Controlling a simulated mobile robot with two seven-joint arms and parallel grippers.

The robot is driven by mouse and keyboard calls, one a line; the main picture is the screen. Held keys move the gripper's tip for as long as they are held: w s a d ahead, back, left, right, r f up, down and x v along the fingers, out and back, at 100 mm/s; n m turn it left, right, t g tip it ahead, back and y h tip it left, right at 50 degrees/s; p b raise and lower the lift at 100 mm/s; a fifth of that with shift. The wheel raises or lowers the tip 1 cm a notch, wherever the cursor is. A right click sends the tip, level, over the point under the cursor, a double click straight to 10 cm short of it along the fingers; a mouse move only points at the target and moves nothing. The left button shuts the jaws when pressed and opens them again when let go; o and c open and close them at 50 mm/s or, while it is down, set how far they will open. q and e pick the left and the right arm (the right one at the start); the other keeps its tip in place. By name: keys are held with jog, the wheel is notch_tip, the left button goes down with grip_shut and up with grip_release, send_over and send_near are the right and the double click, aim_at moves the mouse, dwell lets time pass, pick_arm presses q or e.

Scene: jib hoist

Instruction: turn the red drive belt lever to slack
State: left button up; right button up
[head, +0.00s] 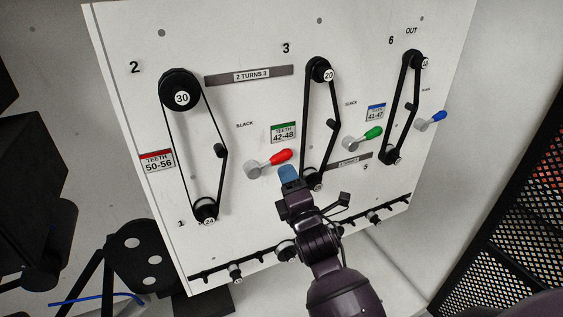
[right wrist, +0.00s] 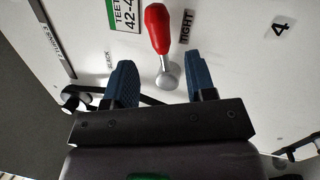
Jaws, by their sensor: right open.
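The red lever (head: 281,157) sits on the white panel right of the first belt, its red handle pointing right and slightly up from a silver hub. In the right wrist view the red lever (right wrist: 157,30) points up, close beside the TIGHT label (right wrist: 187,27). The SLACK label (head: 245,125) is above and left of the hub in the head view. My right gripper (head: 288,173) is just below the red handle; in the wrist view the open right gripper (right wrist: 161,75) has its blue fingers either side of the hub, with no visible grip. My left gripper is not in view.
The belt between pulleys 30 and 24 (head: 166,127) runs left of the lever. Another belt (head: 335,100) is close on the right. A green lever (head: 372,133) and a blue lever (head: 437,117) stand farther right. A black mesh (head: 510,120) is at the right edge.

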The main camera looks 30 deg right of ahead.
aim_at(281, 161)
jog(key=shift+x, duration=2.8)
jog(key=shift+c, duration=0.5)
grip_shut()
